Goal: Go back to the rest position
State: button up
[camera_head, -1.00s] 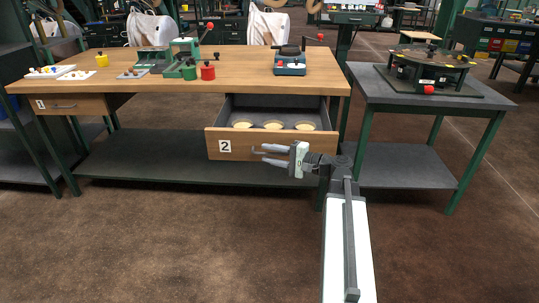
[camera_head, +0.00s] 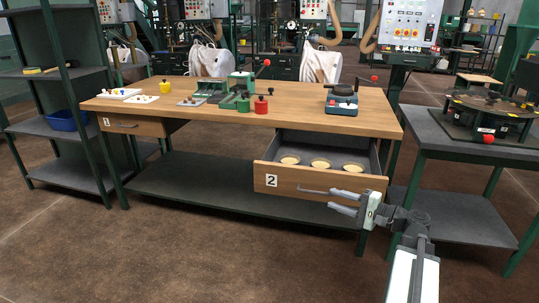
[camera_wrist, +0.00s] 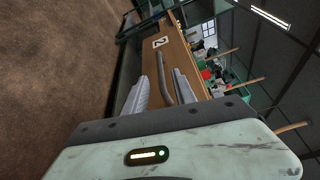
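My gripper (camera_head: 331,200) is in front of the right part of the open drawer marked 2 (camera_head: 310,181). Its two fingers are apart and hold nothing. In the wrist view the gripper (camera_wrist: 161,76) points towards the drawer front (camera_wrist: 180,62), and the drawer's grey bar handle (camera_wrist: 163,66) appears between the fingers. I cannot tell whether a finger touches it. My arm reaches in from the lower right of the head view.
Drawer 2 holds three round pale-topped items (camera_head: 320,163). The wooden workbench (camera_head: 300,117) carries a red pot (camera_head: 261,105) and several tools. A side table (camera_head: 470,146) stands close right of my arm. Open brown floor (camera_head: 200,250) lies in front.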

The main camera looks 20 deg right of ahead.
jog(key=w+a+f+n+g+y, duration=0.1)
jog(key=a+f+n+g, duration=0.1)
jog(key=a, duration=0.6)
jog(key=w+a+f+n+g, duration=0.1)
jog(key=a+g, duration=0.2)
jog(key=a, duration=0.5)
jog(key=w+a+f+n+g+y, duration=0.1)
jog(key=w+a+f+n+g, duration=0.1)
jog(key=a, duration=0.7)
jog(key=s+a+f+n+g+h, duration=0.3)
jog(key=s+a+f+n+g, duration=0.1)
jog(key=a+f, duration=0.45)
jog(key=s+d+f+n+g+h, duration=0.2)
jog(key=s+f+h, duration=0.2)
jog(key=f+h, duration=0.25)
jog(key=s+d+n+h+p, duration=0.1)
jog(key=d+h+p, duration=0.2)
jog(key=d, duration=0.5)
notch_tip(320, 180, up, 37)
jog(key=p, duration=3.5)
jog(key=shift+s+a+f+g+p, duration=0.15)
jog(key=shift+a+f+g+p, duration=0.05)
jog(key=shift+a+g+p, duration=0.1)
